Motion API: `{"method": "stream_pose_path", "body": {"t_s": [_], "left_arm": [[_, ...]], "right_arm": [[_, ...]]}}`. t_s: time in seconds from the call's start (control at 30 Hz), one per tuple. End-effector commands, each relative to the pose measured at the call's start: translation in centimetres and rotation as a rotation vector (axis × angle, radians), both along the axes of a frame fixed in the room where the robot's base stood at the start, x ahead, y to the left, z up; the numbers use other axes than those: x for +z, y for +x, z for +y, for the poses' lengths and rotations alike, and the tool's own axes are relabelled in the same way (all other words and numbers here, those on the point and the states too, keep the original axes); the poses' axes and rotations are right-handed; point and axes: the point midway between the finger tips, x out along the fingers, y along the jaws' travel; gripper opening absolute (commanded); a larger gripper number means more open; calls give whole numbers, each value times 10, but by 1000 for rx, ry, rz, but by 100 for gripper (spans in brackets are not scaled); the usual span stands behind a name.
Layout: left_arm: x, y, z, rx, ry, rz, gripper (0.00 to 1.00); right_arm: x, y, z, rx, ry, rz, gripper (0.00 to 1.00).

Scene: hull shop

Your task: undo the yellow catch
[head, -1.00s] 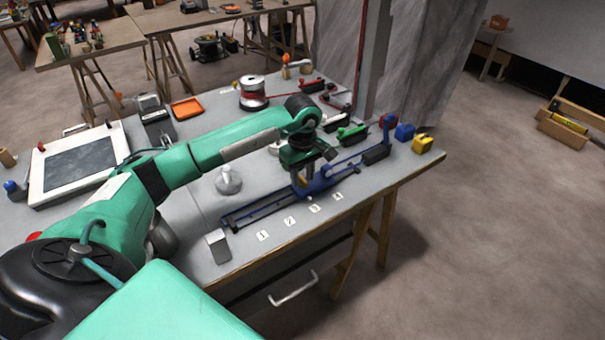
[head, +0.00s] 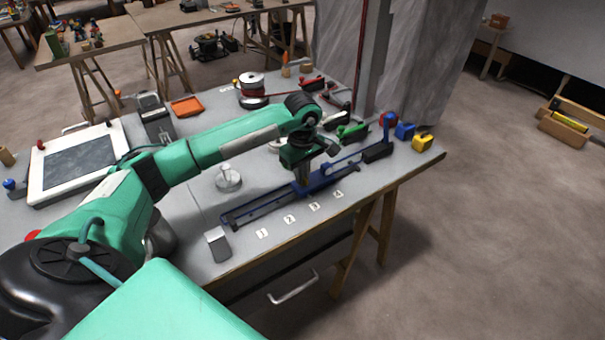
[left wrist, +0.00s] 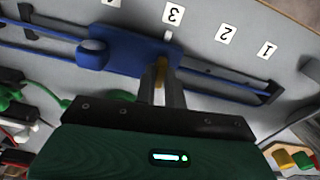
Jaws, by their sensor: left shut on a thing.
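A blue carriage (left wrist: 118,50) sits on a long rail fixture near the table's front edge, and it also shows in the head view (head: 318,183). A small yellow-brown piece, which looks like the yellow catch (left wrist: 161,68), stands on the carriage, to the right of a round blue knob (left wrist: 92,53) in the left wrist view. My left gripper (left wrist: 162,90) is shut on this piece from above. In the head view my left gripper (head: 302,182) hides the catch. My right gripper is not in view.
Number cards lie along the rail's front, with card 3 (left wrist: 173,13) beside the carriage. A green-handled clamp (head: 352,131), a blue block (head: 404,131) and a yellow block (head: 422,142) stand nearby. A silver knob (head: 228,178) stands left of the rail.

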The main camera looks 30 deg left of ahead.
Motion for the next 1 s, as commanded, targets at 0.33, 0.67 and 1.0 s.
{"method": "stream_pose_path", "body": {"t_s": [0.33,0.67,1.0], "left_arm": [[-1,1,0,298,1,-2,0],[0,1,0,612,1,-2,0],[0,1,0,935,1,-3,0]], "right_arm": [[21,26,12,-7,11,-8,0],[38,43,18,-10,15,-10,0],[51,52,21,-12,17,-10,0]]}}
